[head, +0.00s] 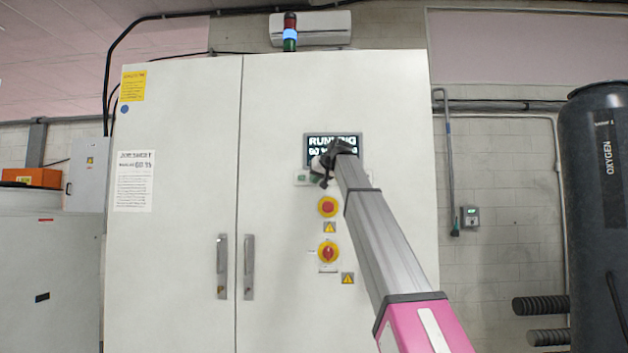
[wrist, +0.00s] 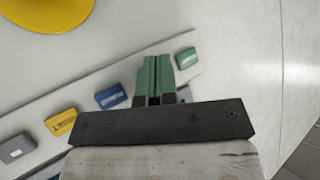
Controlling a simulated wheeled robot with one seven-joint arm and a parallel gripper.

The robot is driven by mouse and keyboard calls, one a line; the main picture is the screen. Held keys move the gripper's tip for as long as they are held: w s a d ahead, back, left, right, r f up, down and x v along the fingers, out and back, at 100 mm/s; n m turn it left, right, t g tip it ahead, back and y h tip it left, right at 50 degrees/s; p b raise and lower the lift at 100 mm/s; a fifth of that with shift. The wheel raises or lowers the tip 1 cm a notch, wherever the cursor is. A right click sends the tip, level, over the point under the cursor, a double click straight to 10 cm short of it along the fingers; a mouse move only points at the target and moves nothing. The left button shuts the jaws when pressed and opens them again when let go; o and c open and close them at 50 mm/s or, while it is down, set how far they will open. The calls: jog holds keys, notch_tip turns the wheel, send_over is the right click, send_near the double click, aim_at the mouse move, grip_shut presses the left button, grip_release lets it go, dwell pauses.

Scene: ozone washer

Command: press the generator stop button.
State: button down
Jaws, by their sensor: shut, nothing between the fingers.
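A tall white cabinet (head: 290,110) has a lit display (head: 318,141) that reads "RUNNING". A row of small controls sits just below it, with a green one (head: 302,178) at the left end. My gripper (head: 322,170) is in front of this row and covers most of it. In the wrist view my gripper (wrist: 156,62) has its green fingers shut and empty. Beside them are a green block (wrist: 186,58), a blue block (wrist: 111,96), a yellow block (wrist: 62,121) and a grey block (wrist: 17,147). The fingers hide the row between green and blue. I cannot identify the stop button or tell contact.
A red emergency button on a yellow disc (head: 327,207) and a red-yellow rotary switch (head: 328,252) sit below the row. Door handles (head: 222,266) stick out at the left. A dark oxygen tank (head: 598,200) stands at the right. The stack light (head: 290,36) glows blue.

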jog(key=shift+w, duration=0.2)
jog(key=shift+s, duration=0.1)
dwell(0.4)
jog(key=shift+s, duration=0.7)
jog(key=shift+s, duration=0.1)
jog(key=s, duration=0.5)
jog(key=shift+a, duration=0.1)
dwell(0.9)
